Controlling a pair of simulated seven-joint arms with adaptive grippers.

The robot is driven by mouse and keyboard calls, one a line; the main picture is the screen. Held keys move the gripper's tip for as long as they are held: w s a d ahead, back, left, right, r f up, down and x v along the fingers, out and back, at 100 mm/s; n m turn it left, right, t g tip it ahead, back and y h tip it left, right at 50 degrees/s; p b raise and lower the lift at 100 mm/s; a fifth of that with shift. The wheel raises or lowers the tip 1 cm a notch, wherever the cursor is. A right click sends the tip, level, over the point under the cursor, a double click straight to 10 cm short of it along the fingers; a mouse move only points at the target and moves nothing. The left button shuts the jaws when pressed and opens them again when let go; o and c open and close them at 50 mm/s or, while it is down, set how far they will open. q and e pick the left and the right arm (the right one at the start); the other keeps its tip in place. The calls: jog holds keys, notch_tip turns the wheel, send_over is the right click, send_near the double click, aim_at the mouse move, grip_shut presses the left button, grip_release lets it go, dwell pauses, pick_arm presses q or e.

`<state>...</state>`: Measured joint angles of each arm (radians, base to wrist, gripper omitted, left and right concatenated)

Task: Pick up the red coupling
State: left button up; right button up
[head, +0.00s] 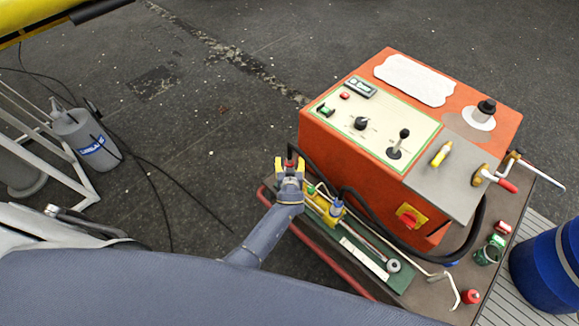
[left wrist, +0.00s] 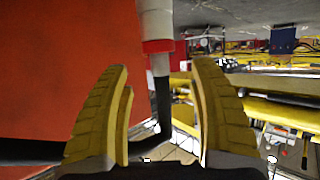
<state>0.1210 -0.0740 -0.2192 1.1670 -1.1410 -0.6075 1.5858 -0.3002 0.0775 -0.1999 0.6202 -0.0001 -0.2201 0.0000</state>
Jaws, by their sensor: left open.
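My left gripper (head: 290,165) is open at the left edge of the orange machine. In the left wrist view its two yellow fingers (left wrist: 163,95) stand wide apart. The red coupling shows there as a red band (left wrist: 157,46) below a white cylinder, with a dark hose below it. It appears just beyond the fingertips, between their lines, and I see no finger closed on it. A small red spot (head: 290,162) between the fingers in the head view is probably the same coupling, mostly hidden by the gripper. My right gripper is not in view.
The orange machine (head: 345,150) with knobs and a lever stands right beside the left gripper. A green tray (head: 402,280) with tools, black hoses (head: 375,228) and small cans lie along the cart. A blue barrel (head: 545,270) stands at right.

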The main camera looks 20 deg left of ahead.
aim_at(289, 161)
pick_arm(q)
jog(key=shift+x, duration=1.55)
jog(key=shift+s+f, duration=0.1)
grip_shut()
